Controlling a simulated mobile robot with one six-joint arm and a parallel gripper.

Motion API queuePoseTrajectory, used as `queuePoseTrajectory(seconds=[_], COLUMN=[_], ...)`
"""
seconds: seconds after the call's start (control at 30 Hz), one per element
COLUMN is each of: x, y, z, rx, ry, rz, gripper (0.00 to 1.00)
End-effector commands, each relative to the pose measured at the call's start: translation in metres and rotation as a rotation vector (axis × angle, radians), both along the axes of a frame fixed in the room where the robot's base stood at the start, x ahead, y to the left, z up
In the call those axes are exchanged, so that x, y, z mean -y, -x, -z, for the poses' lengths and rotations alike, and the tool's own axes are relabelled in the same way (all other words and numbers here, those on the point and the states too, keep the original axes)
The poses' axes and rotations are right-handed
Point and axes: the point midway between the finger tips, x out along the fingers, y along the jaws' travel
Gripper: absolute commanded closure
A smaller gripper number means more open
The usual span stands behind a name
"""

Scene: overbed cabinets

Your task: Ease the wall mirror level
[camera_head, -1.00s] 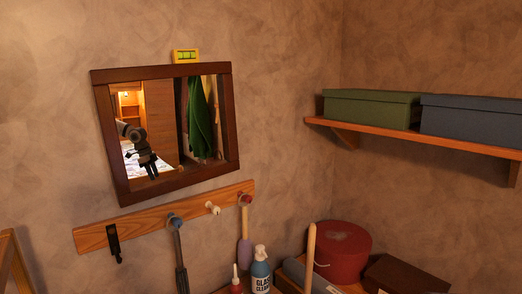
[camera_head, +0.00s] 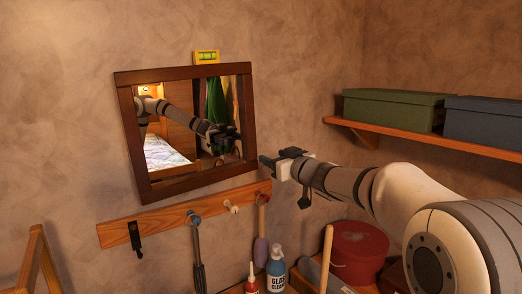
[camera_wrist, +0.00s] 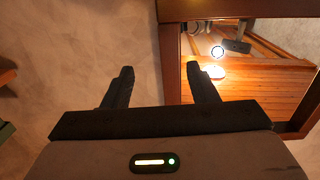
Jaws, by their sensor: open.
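The wall mirror (camera_head: 126,120) in a dark brown frame hangs on the wall; its edges rise to the right in the picture, and perspective makes its true tilt hard to judge. A small yellow spirit level (camera_head: 206,57) sits at its top edge; its bubble is too small to read. My gripper (camera_head: 264,162) is open and empty beside the mirror's lower right side. In the wrist view, my gripper (camera_wrist: 159,70) has one finger over bare wall and the other over the glass, with a frame side (camera_wrist: 171,65) between them in the picture. I cannot tell whether they touch.
A peg rail (camera_head: 170,221) with hanging tools is just below the mirror. A shelf with green (camera_head: 395,108) and blue (camera_head: 485,118) boxes is at right. Below stand a glass cleaner bottle (camera_head: 276,268), an upright wooden stick (camera_head: 327,258) and a red round box (camera_head: 358,250). Wall left of the mirror is clear.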

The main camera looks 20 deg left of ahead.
Motion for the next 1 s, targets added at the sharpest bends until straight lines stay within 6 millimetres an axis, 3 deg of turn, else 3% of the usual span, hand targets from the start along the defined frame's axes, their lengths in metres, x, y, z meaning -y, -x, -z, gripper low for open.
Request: queuePoseTrajectory(seconds=[0.17,0.53,1.0], x=[-0.023,-0.063,-0.072], y=[-0.005,-0.041,-0.05], z=[-0.001,-0.002,0.0], rx=[0.007,0.008,0.008], ry=[-0.01,-0.009,-0.01], rz=[-0.058,-0.054,-0.051], gripper=[0.47,0.47,0.48])
